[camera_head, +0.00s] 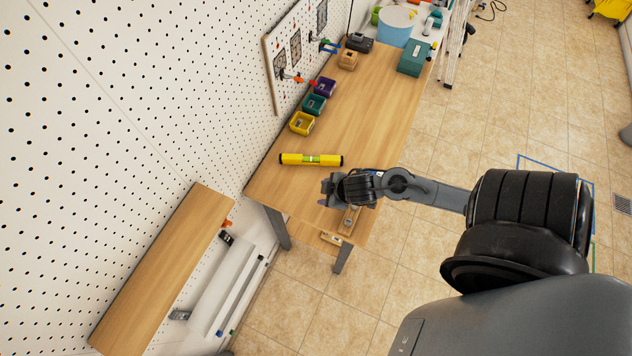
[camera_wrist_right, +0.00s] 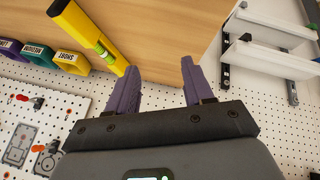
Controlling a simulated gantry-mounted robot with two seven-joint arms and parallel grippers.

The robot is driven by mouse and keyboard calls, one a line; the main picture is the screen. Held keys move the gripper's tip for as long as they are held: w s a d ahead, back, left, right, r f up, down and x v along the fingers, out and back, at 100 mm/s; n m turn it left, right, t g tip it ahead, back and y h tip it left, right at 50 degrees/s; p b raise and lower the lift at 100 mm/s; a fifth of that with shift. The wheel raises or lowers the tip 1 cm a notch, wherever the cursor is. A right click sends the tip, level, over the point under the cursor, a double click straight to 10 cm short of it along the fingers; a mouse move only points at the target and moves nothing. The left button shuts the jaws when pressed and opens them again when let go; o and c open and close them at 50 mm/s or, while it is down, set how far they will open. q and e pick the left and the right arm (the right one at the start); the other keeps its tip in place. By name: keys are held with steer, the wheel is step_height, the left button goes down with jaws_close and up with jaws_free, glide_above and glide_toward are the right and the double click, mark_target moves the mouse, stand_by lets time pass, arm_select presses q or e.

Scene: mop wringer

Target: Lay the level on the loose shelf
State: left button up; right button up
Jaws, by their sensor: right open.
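The yellow level (camera_head: 311,159) with a green vial and black ends lies on the wooden workbench, near its end. It also shows at the upper left of the right wrist view (camera_wrist_right: 88,36). My right gripper (camera_head: 329,188) is open and empty over the bench, just beside the level and apart from it. In the wrist view its purple fingers (camera_wrist_right: 156,82) are spread with nothing between them. A wooden shelf board (camera_head: 160,268) is against the pegboard wall at the lower left. Whether it is the loose one I cannot tell. My left gripper is out of view.
Yellow, green and purple bins (camera_head: 314,104) line the bench's wall side. A teal box (camera_head: 413,58) and a blue bucket (camera_head: 396,27) stand at the far end. White boards with dark brackets (camera_wrist_right: 270,50) are beyond the bench end. The bench middle (camera_head: 365,115) is clear.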

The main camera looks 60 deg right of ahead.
steer(key=s+a+r+m+g, duration=0.1)
steer(key=s+a+r, duration=0.1)
steer(key=a+r, duration=0.2)
steer(key=s+a+r+m+g+y, duration=0.1)
steer(key=a+r, duration=0.3)
steer(key=a, duration=0.6)
steer(key=shift+s+a+m+g, duration=0.3)
steer(key=shift+s, duration=0.5)
step_height(320, 180, up, 4)
steer(key=p, duration=0.4)
steer(key=shift+r, duration=0.1)
